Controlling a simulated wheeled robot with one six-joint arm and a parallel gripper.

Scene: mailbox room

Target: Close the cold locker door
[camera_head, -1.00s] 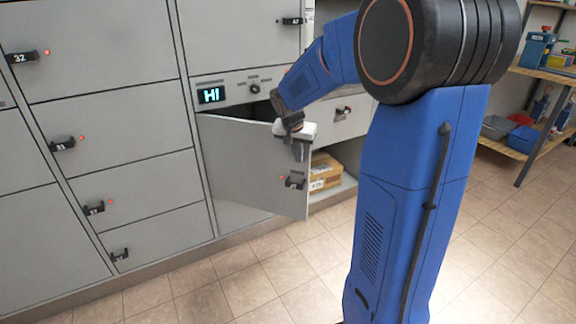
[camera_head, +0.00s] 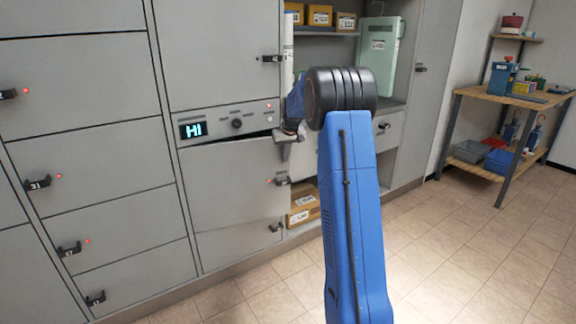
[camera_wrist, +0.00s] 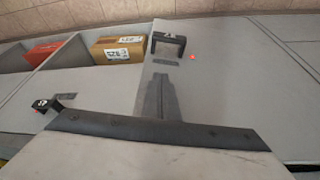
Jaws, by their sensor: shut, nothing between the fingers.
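The cold locker door (camera_head: 235,205) is the grey door below the panel with the lit HI display (camera_head: 193,130). It is nearly flush with the locker front, with a thin dark gap along its top edge. Its black handle (camera_head: 281,181) has a red light beside it. The door also fills the middle of the wrist view (camera_wrist: 215,90), with the handle (camera_wrist: 168,44) near the top.
A cardboard box (camera_head: 304,205) sits in an open compartment right of the door; it also shows in the wrist view (camera_wrist: 117,48). More grey lockers stand on the left. A wooden workbench (camera_head: 500,98) is at the right. The tiled floor between is clear.

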